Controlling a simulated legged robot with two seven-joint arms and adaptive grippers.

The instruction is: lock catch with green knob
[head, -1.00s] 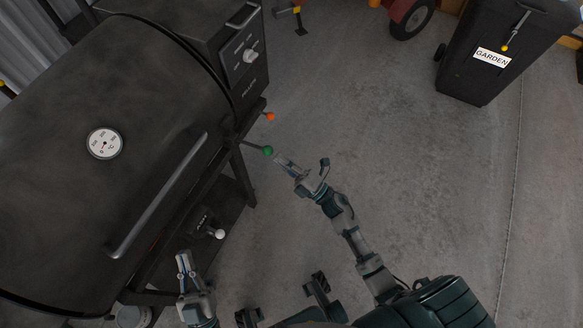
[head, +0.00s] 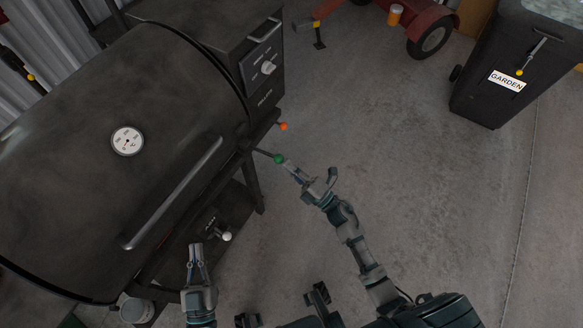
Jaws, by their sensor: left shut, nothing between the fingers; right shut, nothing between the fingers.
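The green knob (head: 279,158) is the tip of a thin dark lever on the right side of the black grill (head: 110,90). My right gripper (head: 289,166) is shut and empty. Its fingertips are right beside the green knob, at its lower right; I cannot tell if they touch it. My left gripper (head: 196,250) is shut and empty, below the grill's handle and to the left of a white knob (head: 227,236). The catch's inner parts are hidden by the grill's dark frame.
An orange knob (head: 284,126) sits just above the green one. A grill handle bar (head: 172,195) runs along the lid. A black garden bin (head: 497,85) and a red wheeled cart (head: 432,25) stand at the back. The concrete floor (head: 420,170) at right is clear.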

